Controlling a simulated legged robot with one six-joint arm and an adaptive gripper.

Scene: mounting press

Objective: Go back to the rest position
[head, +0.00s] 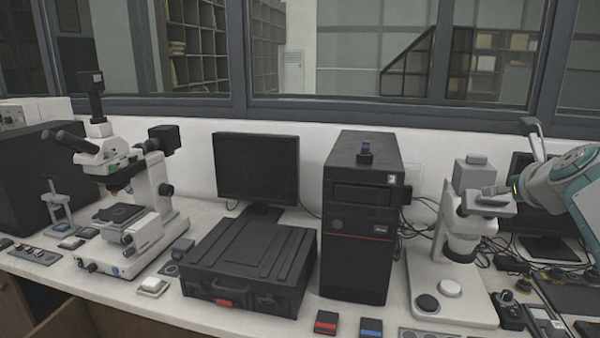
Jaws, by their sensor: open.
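The task names no object. Part of my arm enters at the right edge, in front of a dark monitor and beside a white microscope-like instrument (447,293). It is a large grey link with teal parts. I cannot make out my gripper's fingers in this view. A link of my arm overlaps the instrument's right side in the picture, and I cannot tell whether they touch.
A black computer tower (358,235) holds a small dark object (365,152) on top. A black case (250,262), a monitor (256,167) and a white microscope (147,208) stand left along the bench (75,278). Red (326,322) and blue (371,327) items lie in front.

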